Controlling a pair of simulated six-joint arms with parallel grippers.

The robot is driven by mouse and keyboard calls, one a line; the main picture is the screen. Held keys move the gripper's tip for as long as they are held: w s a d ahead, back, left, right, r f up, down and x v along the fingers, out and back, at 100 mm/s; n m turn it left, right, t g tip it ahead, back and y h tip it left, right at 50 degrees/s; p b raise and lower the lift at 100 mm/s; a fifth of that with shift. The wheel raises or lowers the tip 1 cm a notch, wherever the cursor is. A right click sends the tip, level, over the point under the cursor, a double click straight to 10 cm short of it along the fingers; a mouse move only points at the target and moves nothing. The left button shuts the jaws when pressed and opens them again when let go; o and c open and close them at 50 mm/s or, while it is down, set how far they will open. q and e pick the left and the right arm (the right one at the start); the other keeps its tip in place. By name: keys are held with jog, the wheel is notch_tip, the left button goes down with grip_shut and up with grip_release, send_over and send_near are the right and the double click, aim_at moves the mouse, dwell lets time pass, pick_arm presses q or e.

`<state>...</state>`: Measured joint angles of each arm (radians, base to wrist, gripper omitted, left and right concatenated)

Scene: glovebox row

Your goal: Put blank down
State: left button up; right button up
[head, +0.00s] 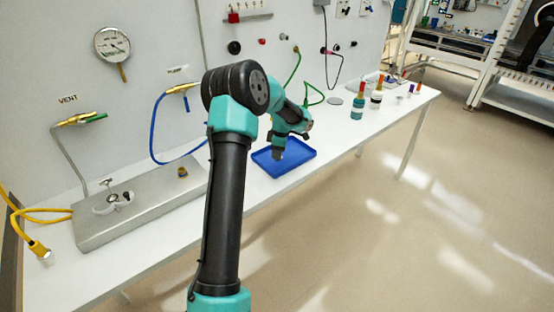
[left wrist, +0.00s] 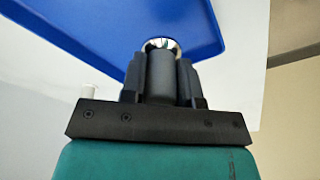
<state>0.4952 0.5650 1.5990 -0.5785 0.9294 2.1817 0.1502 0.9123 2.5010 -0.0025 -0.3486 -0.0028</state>
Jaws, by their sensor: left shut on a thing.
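My left gripper (head: 278,154) points down over the blue tray (head: 299,163) on the white bench. The left wrist view shows this gripper (left wrist: 161,62) shut on a small part, which I take to be the blank (left wrist: 161,43). The blank appears in front of the blue tray (left wrist: 120,22) in that view. I cannot tell whether it touches the tray floor. The visible part of the tray looks empty. My right gripper is not in view.
A metal plate (head: 150,213) with fittings lies left of the tray. A blue hose (head: 153,130) and a green hose (head: 293,70) hang from the wall panel. Bottles (head: 357,107) stand further right. The bench between the tray and bottles is mostly clear.

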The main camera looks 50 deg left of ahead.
pick_arm(q)
jog(key=shift+f, duration=1.75)
jog(key=shift+f, duration=0.15)
jog(key=o, duration=1)
jog(key=r, duration=0.4)
jog(key=d+r, duration=0.1)
jog(key=r, duration=0.3)
jog(key=w+r, duration=0.1)
jog(key=r, duration=0.3)
jog(key=shift+w+d+r, duration=0.1)
jog(key=shift+d, duration=0.1)
